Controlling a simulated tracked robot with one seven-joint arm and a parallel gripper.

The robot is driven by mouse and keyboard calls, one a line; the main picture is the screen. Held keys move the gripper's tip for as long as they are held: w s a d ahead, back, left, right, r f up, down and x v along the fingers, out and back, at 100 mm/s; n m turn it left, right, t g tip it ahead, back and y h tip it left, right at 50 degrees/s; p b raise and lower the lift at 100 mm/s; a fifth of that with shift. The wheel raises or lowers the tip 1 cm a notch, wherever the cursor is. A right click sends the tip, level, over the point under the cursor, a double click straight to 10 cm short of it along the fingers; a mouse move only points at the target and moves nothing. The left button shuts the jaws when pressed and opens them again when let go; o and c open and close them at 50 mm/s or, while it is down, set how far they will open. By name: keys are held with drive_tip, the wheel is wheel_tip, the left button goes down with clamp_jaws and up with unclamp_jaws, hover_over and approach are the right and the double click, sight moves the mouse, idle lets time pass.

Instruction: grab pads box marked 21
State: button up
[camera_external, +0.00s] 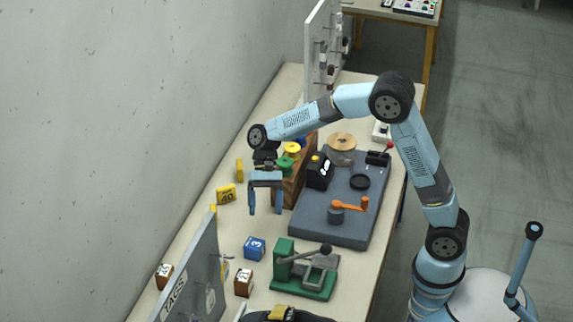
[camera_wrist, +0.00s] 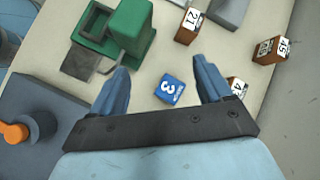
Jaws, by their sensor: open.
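The box marked 21 is a small brown box with a white label (camera_wrist: 188,26) at the top of the wrist view. In the external view, a brown box (camera_external: 244,282) beside the green press looks like the same one, though its number is not legible there. My gripper (camera_external: 265,208) is open and empty above the table, behind the blue box marked 3 (camera_external: 255,248). In the wrist view my open gripper (camera_wrist: 161,66) has the blue box (camera_wrist: 170,90) showing between its fingers. The box marked 21 lies beyond the fingertips and apart from them.
A green lever press (camera_external: 305,270) stands right of the brown box. A grey panel marked TAGS (camera_external: 190,275) stands left. Another brown box (camera_external: 164,276) is behind it; one marked 15 (camera_wrist: 270,50) shows in the wrist view. A yellow box marked 40 (camera_external: 226,194) and grey mat (camera_external: 345,232) are nearby.

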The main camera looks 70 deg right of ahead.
drive_tip(key=w+a+r+m+t+y, duration=0.2)
drive_tip(key=a+r+m+y, duration=0.35)
drive_tip(key=r+m, duration=0.2)
approach(247, 271)
drive_tip(key=x, duration=0.3)
drive_tip(key=f+x, duration=0.1)
drive_tip(key=x, duration=0.3)
drive_tip(key=shift+w+a, duration=0.1)
drive_tip(key=shift+w, duration=0.1)
drive_tip(key=shift+x, duration=2.65)
drive_tip(key=shift+w+f, duration=0.1)
drive_tip(key=shift+w, duration=0.1)
drive_tip(key=c, duration=1.1)
